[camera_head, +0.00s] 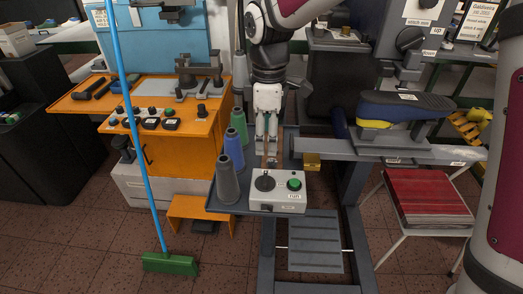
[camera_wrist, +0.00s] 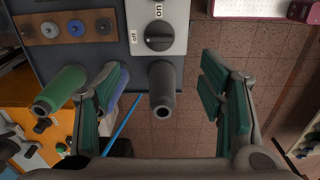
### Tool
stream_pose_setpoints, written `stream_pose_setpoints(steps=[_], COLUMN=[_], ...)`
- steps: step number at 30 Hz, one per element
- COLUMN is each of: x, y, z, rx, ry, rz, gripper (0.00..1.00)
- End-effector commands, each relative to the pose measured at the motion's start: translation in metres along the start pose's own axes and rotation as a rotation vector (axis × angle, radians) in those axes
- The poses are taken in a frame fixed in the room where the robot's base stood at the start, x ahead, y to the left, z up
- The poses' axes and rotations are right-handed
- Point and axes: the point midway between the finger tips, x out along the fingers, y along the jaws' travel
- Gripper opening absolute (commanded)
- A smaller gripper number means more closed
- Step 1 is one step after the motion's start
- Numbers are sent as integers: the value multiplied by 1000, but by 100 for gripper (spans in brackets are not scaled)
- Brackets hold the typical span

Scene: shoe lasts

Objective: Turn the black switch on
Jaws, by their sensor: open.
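The black switch (camera_head: 265,183) is a round knob on a light grey control box (camera_head: 278,203), left of a green button (camera_head: 294,184). In the wrist view the knob (camera_wrist: 159,37) shows close up at the top centre, with "on" above it and "off" to its left. Its pale mark looks horizontal, towards "off". My gripper (camera_wrist: 158,74) is open and empty, its green-padded fingers wide apart and not touching the knob. In the head view my gripper (camera_head: 267,138) hangs behind the box, its fingertips hard to make out.
A grey spool (camera_head: 227,178), a blue spool (camera_head: 233,148) and a green spool (camera_head: 238,122) stand left of the box. The grey spool (camera_wrist: 162,92) appears between my fingers in the wrist view. A blue-handled broom (camera_head: 140,130) stands left. A red stack (camera_head: 425,195) lies right.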

Motion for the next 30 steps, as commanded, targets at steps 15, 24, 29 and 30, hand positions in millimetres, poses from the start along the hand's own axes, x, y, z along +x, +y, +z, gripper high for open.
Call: stream_pose_setpoints(steps=[15, 24, 29, 30], x=[72, 123, 136, 138], y=[0, 0, 0, 0], z=[-3, -4, -3, -3], rx=[-17, -16, -16, -15], ry=[0, 1, 1, 1], rz=[-10, -9, -7, -7], gripper=[63, 63, 63, 63])
